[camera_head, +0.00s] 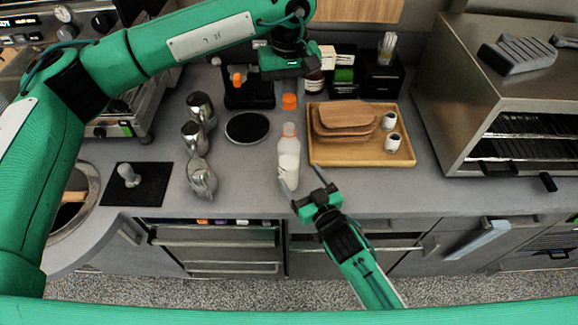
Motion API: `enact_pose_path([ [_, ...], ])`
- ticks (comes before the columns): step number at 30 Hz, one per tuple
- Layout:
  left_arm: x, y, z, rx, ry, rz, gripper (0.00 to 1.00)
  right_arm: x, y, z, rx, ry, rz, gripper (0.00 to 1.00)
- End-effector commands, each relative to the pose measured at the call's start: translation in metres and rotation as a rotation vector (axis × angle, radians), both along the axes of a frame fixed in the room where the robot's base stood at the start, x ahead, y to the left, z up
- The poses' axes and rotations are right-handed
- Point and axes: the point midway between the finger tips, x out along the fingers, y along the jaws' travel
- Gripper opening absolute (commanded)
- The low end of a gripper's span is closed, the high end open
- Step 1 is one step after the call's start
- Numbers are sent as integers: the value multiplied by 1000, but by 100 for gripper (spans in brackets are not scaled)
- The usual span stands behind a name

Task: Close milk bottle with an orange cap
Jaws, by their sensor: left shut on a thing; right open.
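The milk bottle (289,163) stands upright on the grey counter, with white content and a clear, pinkish neck. An orange cap (289,101) shows directly above the bottle's neck in the picture, with a gap between them. My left gripper (288,88) reaches down from above and is shut on the cap; its fingers are hard to make out. My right gripper (304,180) is open and empty at the counter's front edge, just right of and in front of the bottle's lower part. I cannot tell whether a finger touches the bottle.
A wooden tray (350,158) with boards and two white cups (391,142) is close on the right. Metal jugs (194,138) and a round black disc (247,127) are on the left. A black stand (250,98) with an orange part is behind. A steel toaster (490,90) stands far right.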

Motion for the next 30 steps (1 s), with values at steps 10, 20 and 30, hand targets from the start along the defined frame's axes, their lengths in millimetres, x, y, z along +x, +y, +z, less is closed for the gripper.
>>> enact_pose_path([
  [10,0,0,0,0,0,0,7,59,30,2,1,-2,0,81],
  [20,0,0,0,0,0,0,7,84,43,1,0,0,0,81],
  [30,0,0,0,0,0,0,7,85,44,0,1,0,0,73],
])
